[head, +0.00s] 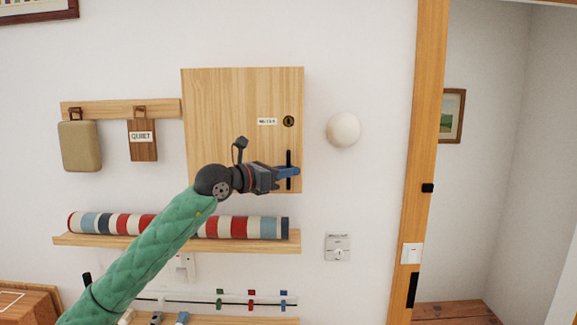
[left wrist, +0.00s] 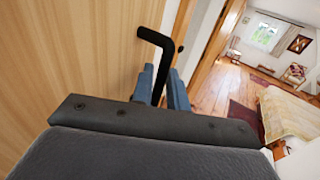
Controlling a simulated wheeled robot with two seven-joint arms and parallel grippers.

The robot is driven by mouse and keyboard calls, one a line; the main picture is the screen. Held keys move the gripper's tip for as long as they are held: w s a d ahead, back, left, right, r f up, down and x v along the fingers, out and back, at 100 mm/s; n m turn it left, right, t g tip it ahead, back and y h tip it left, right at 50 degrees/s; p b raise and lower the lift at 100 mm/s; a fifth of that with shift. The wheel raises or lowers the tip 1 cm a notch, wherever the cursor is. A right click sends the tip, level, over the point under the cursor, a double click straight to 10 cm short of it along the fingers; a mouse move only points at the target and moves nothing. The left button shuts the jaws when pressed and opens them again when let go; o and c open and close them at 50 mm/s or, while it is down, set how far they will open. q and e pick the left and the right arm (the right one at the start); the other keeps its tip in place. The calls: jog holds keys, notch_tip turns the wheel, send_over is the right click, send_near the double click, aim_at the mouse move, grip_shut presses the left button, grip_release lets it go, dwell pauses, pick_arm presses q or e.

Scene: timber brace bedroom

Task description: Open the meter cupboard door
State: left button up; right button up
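The meter cupboard (head: 235,110) is a light wooden box on the white wall, and its door is closed. On the door's right side are a small white label (head: 267,121), a round dark lock (head: 289,121) and a black vertical bar handle (head: 289,157). My left gripper (head: 288,172) is at the handle's lower part. The handle's lower end is hidden there. My right gripper is not in view.
A striped roll (head: 245,227) lies on a shelf (head: 180,241) below the cupboard. A peg rail (head: 120,108) with a tan case (head: 80,147) and a QUIET sign (head: 142,138) is to the left. A round white lamp (head: 343,129) and a doorway are to the right.

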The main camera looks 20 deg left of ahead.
pick_arm(q)
jog(key=shift+w+d, duration=0.15)
jog(key=shift+w, duration=0.05)
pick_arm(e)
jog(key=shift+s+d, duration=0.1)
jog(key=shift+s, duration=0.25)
pick_arm(q)
jog(key=shift+c, duration=0.3)
grip_shut()
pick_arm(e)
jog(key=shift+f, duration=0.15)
